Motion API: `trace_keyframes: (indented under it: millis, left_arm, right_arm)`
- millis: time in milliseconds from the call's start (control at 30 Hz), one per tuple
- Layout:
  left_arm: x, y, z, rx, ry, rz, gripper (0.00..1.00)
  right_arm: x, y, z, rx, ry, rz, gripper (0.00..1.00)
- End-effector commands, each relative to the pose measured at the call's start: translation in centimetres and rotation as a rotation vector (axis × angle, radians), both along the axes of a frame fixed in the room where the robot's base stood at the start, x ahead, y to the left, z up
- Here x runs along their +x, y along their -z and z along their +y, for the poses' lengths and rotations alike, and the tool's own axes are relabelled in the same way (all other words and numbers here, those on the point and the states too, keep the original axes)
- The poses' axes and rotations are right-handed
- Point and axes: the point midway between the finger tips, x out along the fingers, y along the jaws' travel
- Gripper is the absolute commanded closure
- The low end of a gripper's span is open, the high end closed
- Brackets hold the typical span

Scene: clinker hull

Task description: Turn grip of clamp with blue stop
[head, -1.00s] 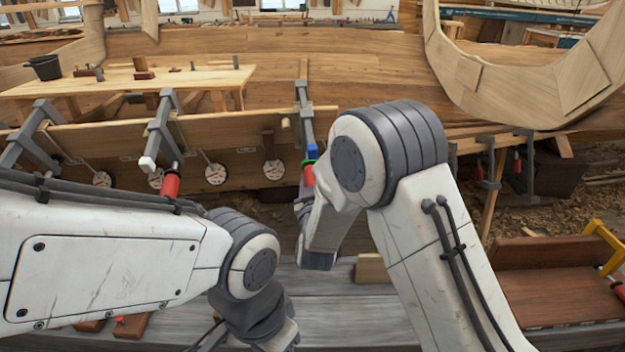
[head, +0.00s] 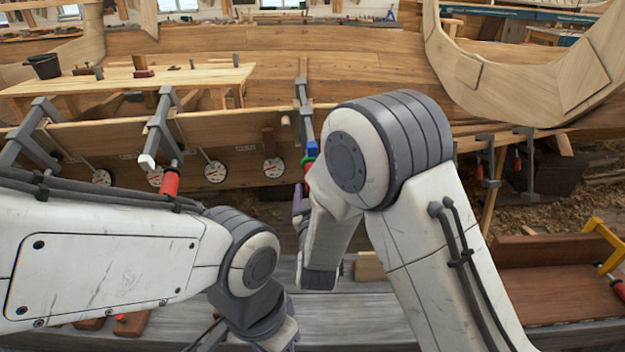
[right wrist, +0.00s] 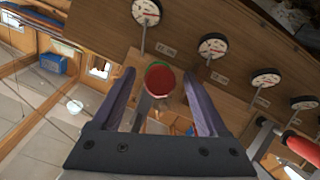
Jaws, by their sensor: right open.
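The clamp with the blue stop (head: 312,149) hangs on the plank edge, left of my right forearm in the head view. Its red grip (head: 307,167) shows partly, with a green ring above it; my arm covers the rest. In the right wrist view the round red grip end (right wrist: 160,79) faces the camera, with some green behind it. My right gripper (right wrist: 159,73) is open, its two purple fingers on either side of the grip, with gaps to both. One finger also shows in the head view.
Another clamp, with a white stop (head: 147,161) and red grip (head: 170,182), stands to the left. Several round dials (head: 215,171) line the plank (head: 240,150). A grey bench top (head: 365,305) lies in front.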

Motion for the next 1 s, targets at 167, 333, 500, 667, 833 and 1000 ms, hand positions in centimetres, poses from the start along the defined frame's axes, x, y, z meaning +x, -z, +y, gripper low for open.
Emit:
trace_keyframes:
  millis: [167,333,500,667,833,1000]
  left_arm:
    - [0.0,0.2,0.0,0.000,0.000,0.000,0.50]
    - [0.0,0.3,0.0,0.000,0.000,0.000,0.50]
    - [0.0,0.3,0.0,0.000,0.000,0.000,0.50]
    - [0.0,0.3,0.0,0.000,0.000,0.000,0.50]
    - [0.0,0.3,0.0,0.000,0.000,0.000,0.50]
    - [0.0,0.3,0.0,0.000,0.000,0.000,0.50]
  right_arm:
    - [-3.5,0.1,0.0,-0.001,-0.002,0.000,0.23]
    - [-5.4,0.1,0.0,0.000,-0.001,-0.001,0.23]
    - [-5.9,0.1,-0.1,0.000,0.000,-0.001,0.23]
    - [-5.9,0.1,-0.1,0.000,0.001,-0.001,0.23]
    - [-5.9,0.1,-0.1,0.000,0.001,-0.001,0.23]
    - [-5.9,0.1,-0.1,0.000,0.001,0.000,0.23]
